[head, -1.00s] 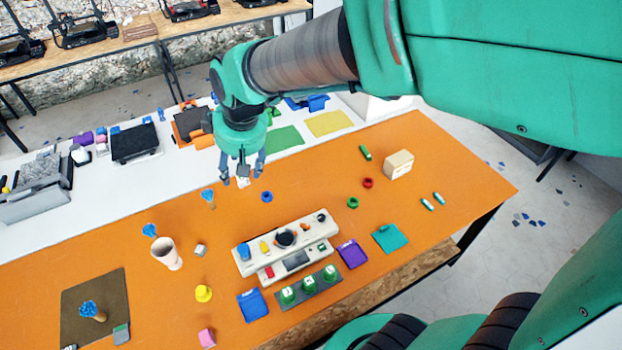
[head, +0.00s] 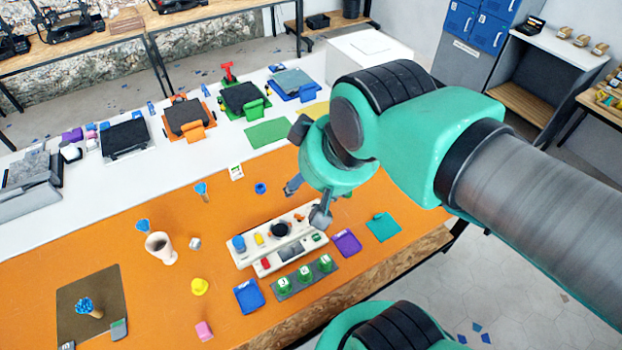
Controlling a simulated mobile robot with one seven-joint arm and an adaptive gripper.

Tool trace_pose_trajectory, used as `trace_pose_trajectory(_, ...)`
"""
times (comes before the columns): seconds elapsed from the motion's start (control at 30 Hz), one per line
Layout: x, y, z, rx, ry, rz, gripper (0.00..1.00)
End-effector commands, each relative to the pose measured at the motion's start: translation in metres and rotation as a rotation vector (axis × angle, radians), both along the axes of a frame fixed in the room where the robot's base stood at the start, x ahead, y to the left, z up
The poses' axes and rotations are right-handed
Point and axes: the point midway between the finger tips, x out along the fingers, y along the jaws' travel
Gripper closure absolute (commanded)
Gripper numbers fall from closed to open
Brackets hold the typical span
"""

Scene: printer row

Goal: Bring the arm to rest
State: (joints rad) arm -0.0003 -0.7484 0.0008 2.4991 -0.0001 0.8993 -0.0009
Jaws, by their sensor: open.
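My gripper (head: 306,200) hangs above the orange table (head: 125,225), over the far right side of the white control panel (head: 243,254). Its two fingers are spread apart and nothing shows between them. My arm reaches in from the right edge, folded at a joint above the table. The wrist and arm hide part of the table's right side, including whatever lies behind them.
The white panel, a dark block with green knobs (head: 304,272), a blue tray (head: 249,296), a purple tray (head: 346,243) and a teal tray (head: 383,227) lie below. A white cup (head: 160,247) stands left. Printers such as the green one (head: 243,97) line the white table behind.

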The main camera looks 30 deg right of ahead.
Motion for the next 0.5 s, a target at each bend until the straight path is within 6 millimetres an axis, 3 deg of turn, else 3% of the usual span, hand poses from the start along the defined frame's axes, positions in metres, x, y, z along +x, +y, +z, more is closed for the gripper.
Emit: trace_pose_trajectory(0.5,-0.0007,-0.0002,-0.0088,0.001,-0.001,-0.002,0.48)
